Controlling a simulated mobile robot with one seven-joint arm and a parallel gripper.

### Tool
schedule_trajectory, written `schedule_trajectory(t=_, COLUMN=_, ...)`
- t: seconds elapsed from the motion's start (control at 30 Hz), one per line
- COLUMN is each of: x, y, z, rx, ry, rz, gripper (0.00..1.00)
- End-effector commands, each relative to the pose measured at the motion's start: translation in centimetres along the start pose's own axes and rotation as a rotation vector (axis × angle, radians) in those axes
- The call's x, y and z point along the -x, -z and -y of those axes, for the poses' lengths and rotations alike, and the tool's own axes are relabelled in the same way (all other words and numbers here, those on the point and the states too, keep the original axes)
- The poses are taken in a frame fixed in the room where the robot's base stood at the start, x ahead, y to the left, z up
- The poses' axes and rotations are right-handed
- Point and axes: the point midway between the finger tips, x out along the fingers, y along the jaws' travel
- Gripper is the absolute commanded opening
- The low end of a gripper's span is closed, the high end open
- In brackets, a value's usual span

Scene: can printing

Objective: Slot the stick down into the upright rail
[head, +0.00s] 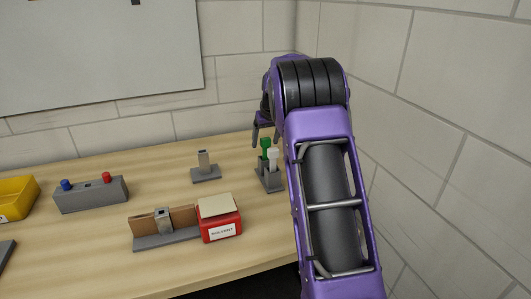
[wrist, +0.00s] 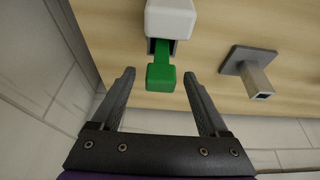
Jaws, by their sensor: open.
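In the wrist view, the green stick (wrist: 161,76) lies between the open fingers, and the white top (wrist: 170,18) is just beyond. My gripper (wrist: 158,74) is open; no contact with the green stick is visible. In the head view, my arm partly hides it. The upright rail (head: 204,161) is a grey post on a flat base, left of the holder. The wrist view shows the rail (wrist: 258,82) with a square opening in its end.
A red box (head: 220,230) and a grey stand with brown panels (head: 180,219) sit nearer the front. A grey block with blue and red knobs (head: 91,194) and a yellow bin (head: 17,198) are at left. A brick wall (head: 440,120) stands close at right.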

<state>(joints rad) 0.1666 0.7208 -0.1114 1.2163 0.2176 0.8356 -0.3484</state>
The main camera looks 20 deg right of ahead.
Motion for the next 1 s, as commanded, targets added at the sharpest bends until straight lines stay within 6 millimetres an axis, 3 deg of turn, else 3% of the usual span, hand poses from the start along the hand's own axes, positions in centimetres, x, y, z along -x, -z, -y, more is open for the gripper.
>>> schedule_trajectory(t=0.2, x=-0.05, y=0.06, z=0.02, rx=0.0, ry=0.0, rz=-0.002, gripper=0.76)
schedule_trajectory(t=0.63, x=-0.01, y=0.07, z=0.03, rx=0.0, ry=0.0, rz=-0.002, gripper=0.0)
schedule_trajectory(t=1.0, x=0.65, y=0.41, z=0.01, rx=0.0, ry=0.0, rz=-0.005, gripper=0.0)
